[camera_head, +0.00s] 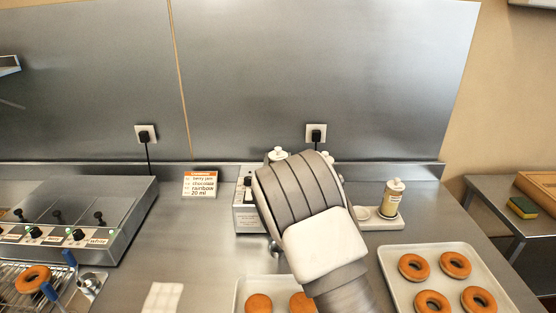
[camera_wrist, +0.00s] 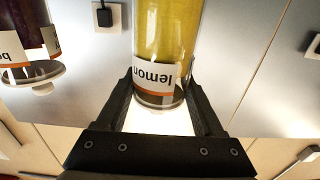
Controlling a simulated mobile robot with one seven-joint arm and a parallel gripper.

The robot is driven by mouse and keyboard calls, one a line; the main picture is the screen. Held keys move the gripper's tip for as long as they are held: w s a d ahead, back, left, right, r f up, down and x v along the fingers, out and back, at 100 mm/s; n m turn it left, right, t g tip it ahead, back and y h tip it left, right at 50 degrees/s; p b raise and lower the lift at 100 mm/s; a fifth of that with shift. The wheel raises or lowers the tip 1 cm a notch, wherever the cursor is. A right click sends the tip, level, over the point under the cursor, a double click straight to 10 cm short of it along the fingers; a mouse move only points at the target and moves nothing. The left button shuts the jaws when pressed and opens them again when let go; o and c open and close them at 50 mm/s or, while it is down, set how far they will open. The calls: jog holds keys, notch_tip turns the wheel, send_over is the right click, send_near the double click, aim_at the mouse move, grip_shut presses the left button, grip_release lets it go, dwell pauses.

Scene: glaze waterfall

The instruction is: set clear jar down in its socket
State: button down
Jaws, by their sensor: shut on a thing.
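My gripper (camera_wrist: 160,100) is shut on a see-through jar (camera_wrist: 165,45) with yellow content and a label reading "lemon". The label appears upside down in the wrist view, with one black finger on each side of the jar. In the camera_head view my arm hides the gripper and the held jar. A pale holder (camera_head: 372,222) stands on the counter right of my arm. A small jar with a white cap (camera_head: 391,198) stands at its right end. A round spot shows at its left, partly behind my arm. I cannot tell which socket belongs to the held jar.
Doughnut trays lie at the front (camera_head: 245,290) and right (camera_head: 391,270). A control box (camera_head: 120,205) and an order card (camera_head: 200,184) are left.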

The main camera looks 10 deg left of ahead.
jog(key=shift+f+b, duration=0.65)
jog(key=shift+b, duration=0.25)
dwell(0.6)
jog(key=shift+c, duration=0.3)
grip_release()
jog(key=shift+o, duration=0.3)
jog(key=shift+f, duration=0.1)
jog(key=shift+s, duration=0.1)
